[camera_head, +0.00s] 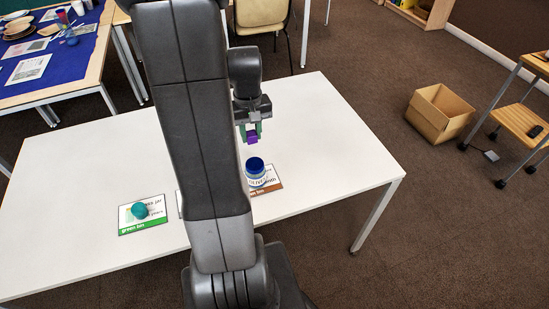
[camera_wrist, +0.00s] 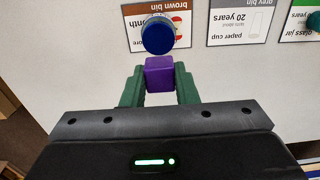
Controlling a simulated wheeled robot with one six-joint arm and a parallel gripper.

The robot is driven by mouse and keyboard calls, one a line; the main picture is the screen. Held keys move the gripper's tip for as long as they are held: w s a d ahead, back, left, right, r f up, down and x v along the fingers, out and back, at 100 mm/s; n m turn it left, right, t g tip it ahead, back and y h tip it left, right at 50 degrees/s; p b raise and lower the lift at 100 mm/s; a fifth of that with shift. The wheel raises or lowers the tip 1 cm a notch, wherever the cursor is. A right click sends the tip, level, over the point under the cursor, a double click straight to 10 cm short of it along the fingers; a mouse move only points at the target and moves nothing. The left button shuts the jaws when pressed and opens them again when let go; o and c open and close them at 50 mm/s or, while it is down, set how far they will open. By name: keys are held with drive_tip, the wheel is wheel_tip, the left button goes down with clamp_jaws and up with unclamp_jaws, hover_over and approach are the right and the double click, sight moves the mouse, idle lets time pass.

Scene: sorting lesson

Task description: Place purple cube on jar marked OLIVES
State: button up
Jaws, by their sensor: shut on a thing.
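The purple cube (camera_head: 252,137) is held between the green fingers of my gripper (camera_head: 249,130), above the white table. In the wrist view the purple cube (camera_wrist: 159,73) sits between the fingertips of my gripper (camera_wrist: 159,80). The jar marked OLIVES (camera_head: 256,174) has a dark blue lid and stands upright on the brown bin card. In the wrist view its blue lid (camera_wrist: 158,36) shows just beyond the cube, and the jar's body is mostly hidden. In the head view the cube is behind the jar and apart from it.
The brown bin card (camera_head: 268,187) lies under the jar. A teal round thing (camera_head: 139,210) is on the green bin card (camera_head: 130,228) at the left. The grey bin card (camera_wrist: 241,24) shows in the wrist view. The white table's right part (camera_head: 345,160) is clear.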

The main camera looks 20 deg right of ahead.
sight(254, 163)
drive_tip(key=shift+d+f, duration=0.15)
drive_tip(key=shift+f, duration=4.85)
drive_tip(key=shift+f, duration=0.15)
drive_tip(key=o, duration=0.9)
drive_tip(key=shift+o, duration=0.2)
wheel_tip(254, 163, up, 12)
drive_tip(key=shift+r, duration=0.2)
